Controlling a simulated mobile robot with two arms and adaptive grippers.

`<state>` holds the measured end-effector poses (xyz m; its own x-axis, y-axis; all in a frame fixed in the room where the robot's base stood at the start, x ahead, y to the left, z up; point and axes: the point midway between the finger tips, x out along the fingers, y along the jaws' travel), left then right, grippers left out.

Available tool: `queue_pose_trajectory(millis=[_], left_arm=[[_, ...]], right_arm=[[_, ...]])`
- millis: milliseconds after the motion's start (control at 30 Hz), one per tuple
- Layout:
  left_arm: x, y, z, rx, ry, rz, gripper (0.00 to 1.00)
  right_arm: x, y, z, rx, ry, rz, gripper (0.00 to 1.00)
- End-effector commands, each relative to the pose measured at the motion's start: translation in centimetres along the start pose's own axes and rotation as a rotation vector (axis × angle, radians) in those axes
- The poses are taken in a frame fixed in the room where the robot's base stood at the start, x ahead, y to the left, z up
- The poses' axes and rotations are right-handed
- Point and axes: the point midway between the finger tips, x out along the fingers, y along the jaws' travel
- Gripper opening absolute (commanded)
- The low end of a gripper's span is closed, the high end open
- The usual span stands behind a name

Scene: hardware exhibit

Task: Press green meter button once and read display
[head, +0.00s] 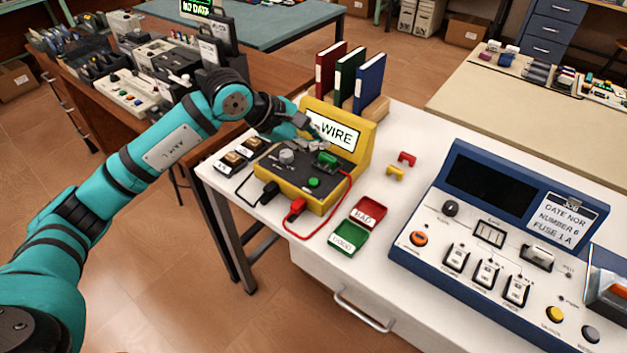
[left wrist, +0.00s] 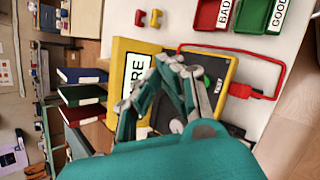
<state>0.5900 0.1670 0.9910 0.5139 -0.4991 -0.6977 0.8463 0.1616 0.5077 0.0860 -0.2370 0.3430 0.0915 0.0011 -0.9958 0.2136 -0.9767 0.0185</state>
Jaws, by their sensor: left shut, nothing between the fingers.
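The yellow meter (head: 322,202) stands on the white table, with a dark sloping top and an upright display (head: 338,134). The display reads "WIRE" at its visible end; my gripper covers its left part. In the left wrist view the display (left wrist: 137,68) shows only "RE". The round green button (head: 314,182) is on the front of the dark top. A green piece (head: 327,158) sits behind it. My left gripper (head: 318,143) is shut and empty, above the rear of the top, in front of the display and apart from the button. In the left wrist view its fingers (left wrist: 180,72) cover part of the panel.
Red and black leads plug into the meter's front. A red BAD tray (head: 368,209) and a green GOOD tray (head: 348,237) lie to the right, near small red and yellow pieces. Binders (head: 348,82) stand behind the meter. A large blue-framed console (head: 470,220) fills the right.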

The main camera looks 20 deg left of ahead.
Motion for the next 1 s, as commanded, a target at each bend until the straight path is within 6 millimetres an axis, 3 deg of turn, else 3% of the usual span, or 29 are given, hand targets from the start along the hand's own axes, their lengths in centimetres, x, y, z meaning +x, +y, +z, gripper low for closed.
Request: queue_pose_trajectory(millis=[267, 567, 700, 1000], left_arm=[[1.5, -1.1, -1.0, -0.002, -0.002, -0.001, 0.0], [4.5, -3.3, -3.2, -0.002, -0.002, -0.002, 0.0], [5.8, -4.2, -4.1, -0.001, -0.002, 0.0, 0.0], [6.1, -4.4, -4.4, -0.001, -0.002, 0.0, 0.0]], right_arm=[[1.0, -0.4, 0.0, 0.002, 0.001, -0.004, 0.53], [2.9, -0.5, 0.2, 0.003, 0.001, -0.005, 0.53], [4.7, -0.5, 0.3, 0.003, 0.001, -0.005, 0.53], [5.1, -0.5, 0.4, 0.002, 0.001, -0.005, 0.53]])
